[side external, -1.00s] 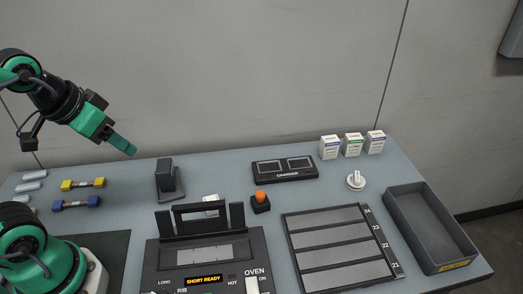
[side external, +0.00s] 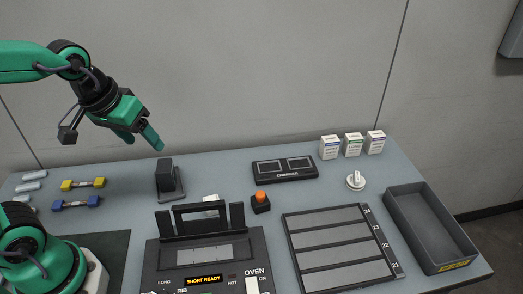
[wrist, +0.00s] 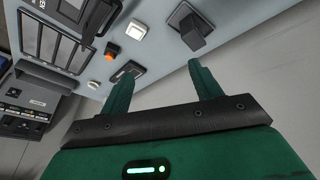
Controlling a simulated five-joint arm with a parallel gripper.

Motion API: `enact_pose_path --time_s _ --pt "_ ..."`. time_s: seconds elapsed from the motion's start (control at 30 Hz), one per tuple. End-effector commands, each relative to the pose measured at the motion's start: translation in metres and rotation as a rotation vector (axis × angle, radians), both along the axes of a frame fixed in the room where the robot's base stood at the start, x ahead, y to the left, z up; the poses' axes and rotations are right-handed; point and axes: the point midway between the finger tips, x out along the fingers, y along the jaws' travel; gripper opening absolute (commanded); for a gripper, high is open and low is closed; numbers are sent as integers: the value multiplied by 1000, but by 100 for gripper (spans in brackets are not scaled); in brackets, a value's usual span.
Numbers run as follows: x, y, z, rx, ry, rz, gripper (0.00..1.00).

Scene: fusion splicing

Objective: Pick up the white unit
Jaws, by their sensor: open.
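A small white block (side external: 211,198) sits on the bench behind the oven's upright frame, which hides part of it. It shows as a white square in the wrist view (wrist: 137,31), between the orange button and a dark stand. A round white piece with a raised grip (side external: 356,181) lies farther right; I cannot tell which of the two is the white unit. My gripper (side external: 145,143) is open and empty, high above the bench's back left, well apart from both. Its two green fingers also show in the wrist view (wrist: 158,68).
A dark stand (side external: 168,181) rises below my gripper. The oven (side external: 208,262) with its upright frame is in front. An orange button (side external: 260,202), a dark charger (side external: 285,169), a slotted tray (side external: 340,244), small cartons (side external: 352,145) and a grey bin (side external: 430,226) are to the right.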

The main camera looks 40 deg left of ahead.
Motion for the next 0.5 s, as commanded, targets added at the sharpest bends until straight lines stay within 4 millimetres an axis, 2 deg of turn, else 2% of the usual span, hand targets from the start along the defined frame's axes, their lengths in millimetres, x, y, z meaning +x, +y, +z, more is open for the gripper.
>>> enact_pose_path --time_s 0.5 --pt "63 -32 -63 -100 202 350 64"
